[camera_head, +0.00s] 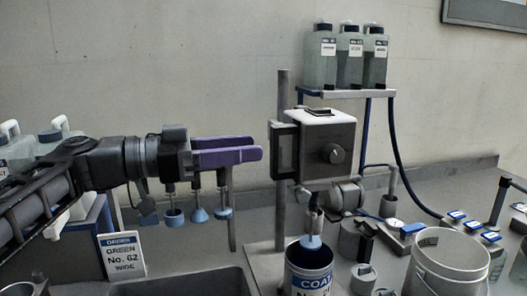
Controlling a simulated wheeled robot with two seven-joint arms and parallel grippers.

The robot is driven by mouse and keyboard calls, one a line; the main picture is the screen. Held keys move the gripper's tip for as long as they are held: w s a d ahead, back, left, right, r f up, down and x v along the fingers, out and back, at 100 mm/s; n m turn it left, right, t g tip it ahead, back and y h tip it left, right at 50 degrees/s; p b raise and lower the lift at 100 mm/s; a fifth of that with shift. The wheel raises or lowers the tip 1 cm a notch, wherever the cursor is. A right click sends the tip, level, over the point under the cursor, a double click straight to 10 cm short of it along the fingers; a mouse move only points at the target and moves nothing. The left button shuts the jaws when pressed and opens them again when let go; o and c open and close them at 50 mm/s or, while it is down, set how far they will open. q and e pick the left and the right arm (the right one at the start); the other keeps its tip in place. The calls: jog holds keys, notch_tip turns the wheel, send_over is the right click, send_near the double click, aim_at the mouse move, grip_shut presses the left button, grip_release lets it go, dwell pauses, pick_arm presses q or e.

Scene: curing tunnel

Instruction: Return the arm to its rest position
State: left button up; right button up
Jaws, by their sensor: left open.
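My left arm (70,178) reaches in from the left edge, stretched to the right above the counter. My left gripper (258,148) has two purple fingers that point right. They are apart, with nothing seen between them. The fingertips end just left of a grey boxy machine (328,145) on a post; I cannot tell whether they are clear of it in depth. Several blue-ended tools (198,214) hang below the fingers in the picture, and their upper ends are partly hidden. My right gripper is not in view.
A can with a blue label (309,284) stands below the machine. An order card (123,257) reads green, No. 62, wide. Bottles stand on a raised shelf (345,94). A pale bucket (449,251) and small cups fill the right. A dark recess (190,284) lies at the front.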

pick_arm(q)
jog(key=shift+v, duration=1)
